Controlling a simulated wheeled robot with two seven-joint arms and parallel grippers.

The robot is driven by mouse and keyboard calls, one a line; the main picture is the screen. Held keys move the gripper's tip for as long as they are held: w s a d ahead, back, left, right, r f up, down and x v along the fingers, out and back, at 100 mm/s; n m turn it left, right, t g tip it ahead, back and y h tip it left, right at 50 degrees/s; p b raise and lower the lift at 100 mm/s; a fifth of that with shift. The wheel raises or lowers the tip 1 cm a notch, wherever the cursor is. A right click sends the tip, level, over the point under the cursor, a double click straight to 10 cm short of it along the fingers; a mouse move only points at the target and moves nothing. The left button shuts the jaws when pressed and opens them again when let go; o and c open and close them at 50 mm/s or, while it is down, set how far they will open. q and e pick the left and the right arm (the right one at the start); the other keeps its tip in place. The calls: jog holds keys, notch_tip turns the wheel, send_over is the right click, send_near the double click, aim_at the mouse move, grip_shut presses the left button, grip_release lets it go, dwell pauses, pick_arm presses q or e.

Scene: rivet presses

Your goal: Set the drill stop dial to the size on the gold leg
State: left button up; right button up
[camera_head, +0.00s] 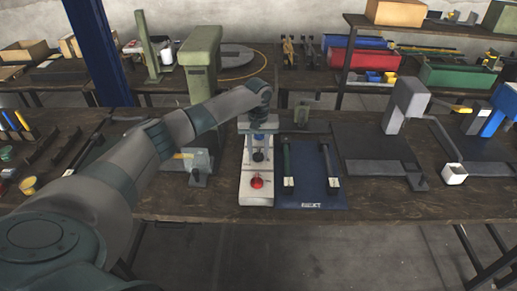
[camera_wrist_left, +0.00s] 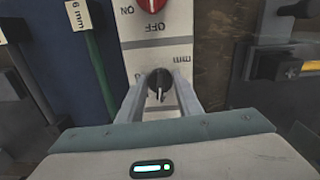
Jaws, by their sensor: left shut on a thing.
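The drill stop dial (camera_wrist_left: 159,84) is a black round knob with a white pointer line on a pale panel (camera_wrist_left: 158,28). My left gripper (camera_wrist_left: 161,80) is shut on the dial, one finger on each side. In the head view my left gripper (camera_head: 258,143) is over the panel (camera_head: 257,195). The dial's size marks are mostly hidden by the fingers. I cannot make out the gold leg. A green leg (camera_wrist_left: 97,60) bears a "6 mm" tag (camera_wrist_left: 78,15).
A red switch knob (camera_head: 257,182) sits at the panel's near end, marked ON and OFF. A blue mat (camera_head: 310,190) to the right holds two dark legs. A blue post (camera_head: 97,50) rises behind.

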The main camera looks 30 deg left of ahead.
pick_arm(q)
jog(key=m+p, duration=0.3)
jog(key=shift+r, duration=0.2)
jog(key=m+p, duration=0.1)
jog(key=m, duration=0.2)
jog(key=shift+a+f+p, duration=0.1)
jog(key=shift+p, duration=0.3)
jog(key=m+p, duration=0.1)
jog(key=m, duration=0.2)
jog(key=m+p, duration=0.1)
jog(key=m, duration=0.3)
jog(key=shift+a+m, duration=0.15)
jog(key=shift+m, duration=0.15)
jog(key=m, duration=0.4)
jog(key=shift+w+f+m, duration=0.1)
jog(key=shift+m, duration=0.2)
jog(key=o, duration=1)
jog(key=shift+o, duration=0.2)
